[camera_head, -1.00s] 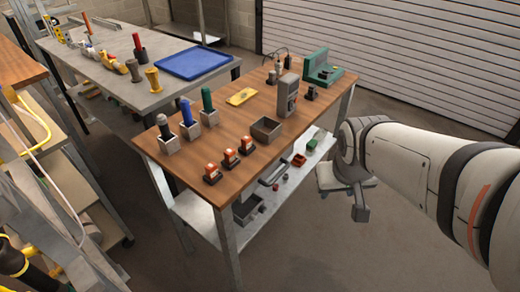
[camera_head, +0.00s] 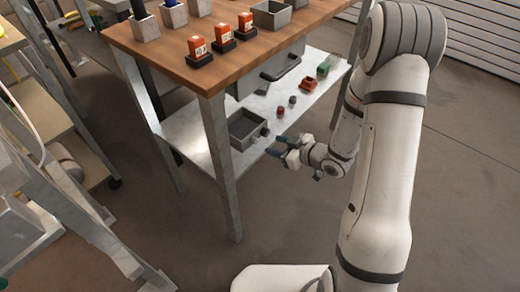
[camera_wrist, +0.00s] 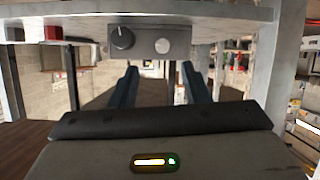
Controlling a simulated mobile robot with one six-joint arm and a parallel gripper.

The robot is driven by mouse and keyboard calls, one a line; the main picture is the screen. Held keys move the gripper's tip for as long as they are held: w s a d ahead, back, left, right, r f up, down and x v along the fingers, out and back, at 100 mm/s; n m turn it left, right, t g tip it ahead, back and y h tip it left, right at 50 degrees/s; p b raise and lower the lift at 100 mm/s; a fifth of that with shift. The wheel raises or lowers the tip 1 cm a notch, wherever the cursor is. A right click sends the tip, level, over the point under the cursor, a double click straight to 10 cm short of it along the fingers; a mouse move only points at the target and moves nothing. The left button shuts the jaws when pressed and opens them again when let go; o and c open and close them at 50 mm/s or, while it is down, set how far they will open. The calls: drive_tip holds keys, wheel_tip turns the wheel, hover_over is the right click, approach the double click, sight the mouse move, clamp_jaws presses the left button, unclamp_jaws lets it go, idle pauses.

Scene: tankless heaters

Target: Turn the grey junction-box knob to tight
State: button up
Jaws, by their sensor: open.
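The grey junction box (camera_head: 234,142) stands on the lower shelf of the workbench, near its front edge. Its dark round knob (camera_head: 265,131) shows on the side facing my gripper. The wrist view appears upside down; there the box (camera_wrist: 142,47) is at the top, with the black knob (camera_wrist: 122,38) bearing a small white mark and a pale round button (camera_wrist: 162,45) beside it. My gripper (camera_head: 278,146) is open and empty, just off the shelf edge and apart from the knob. Its two blue fingers (camera_wrist: 160,88) point toward the box. The tight mark is not readable.
The lower shelf (camera_head: 190,135) also holds small red parts (camera_head: 308,84) and a green one (camera_head: 323,69) farther right. The wooden tabletop (camera_head: 170,48) lies above, with a grey unit (camera_head: 272,72) beneath it. A table leg (camera_head: 220,165) stands left of the box.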

sight(257, 141)
drive_tip(key=b+x, duration=0.2)
drive_tip(key=x, duration=0.5)
drive_tip(key=shift+w+a+f, duration=0.1)
drive_tip(key=shift+a+f, duration=0.05)
drive_tip(key=shift+a, duration=0.25)
clamp_jaws()
